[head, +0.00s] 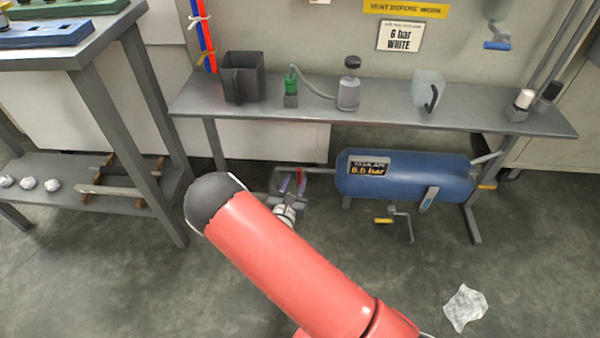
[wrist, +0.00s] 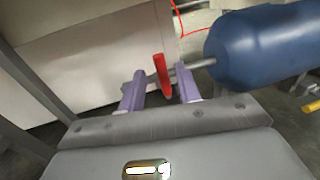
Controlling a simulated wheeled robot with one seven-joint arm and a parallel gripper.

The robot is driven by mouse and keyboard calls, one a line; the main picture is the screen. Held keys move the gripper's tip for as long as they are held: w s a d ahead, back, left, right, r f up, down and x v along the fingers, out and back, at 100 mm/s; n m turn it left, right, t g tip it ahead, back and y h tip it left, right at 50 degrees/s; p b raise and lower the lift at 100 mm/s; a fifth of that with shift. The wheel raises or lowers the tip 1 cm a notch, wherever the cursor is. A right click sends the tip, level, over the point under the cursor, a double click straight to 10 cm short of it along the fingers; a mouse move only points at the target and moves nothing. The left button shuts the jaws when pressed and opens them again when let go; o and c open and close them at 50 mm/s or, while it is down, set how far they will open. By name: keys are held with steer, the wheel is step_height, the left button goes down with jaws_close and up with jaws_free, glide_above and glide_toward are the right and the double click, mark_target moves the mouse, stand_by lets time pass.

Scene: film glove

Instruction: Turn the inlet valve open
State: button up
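The inlet valve shows as a red lever (wrist: 162,76) on a grey pipe (wrist: 196,64) that runs into the left end of the blue tank (wrist: 262,46). In the head view the blue tank (head: 405,176) lies under the bench, and the red lever (head: 299,174) is small and partly covered by my gripper. My gripper (wrist: 160,82) is open, its two purple fingers on either side of the lever in the wrist view. Gaps show on both sides, the right one smaller. I cannot tell how deep the lever sits between the fingers. My red arm hides the floor below.
A yellow-handled crank (head: 385,221) hangs below the tank. Crumpled paper (head: 465,307) lies on the floor. A table leg (head: 125,140) stands at left.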

mark_target(298, 174)
steer(key=shift+x, duration=2.35)
steer(key=shift+c, duration=0.2)
jaws_close()
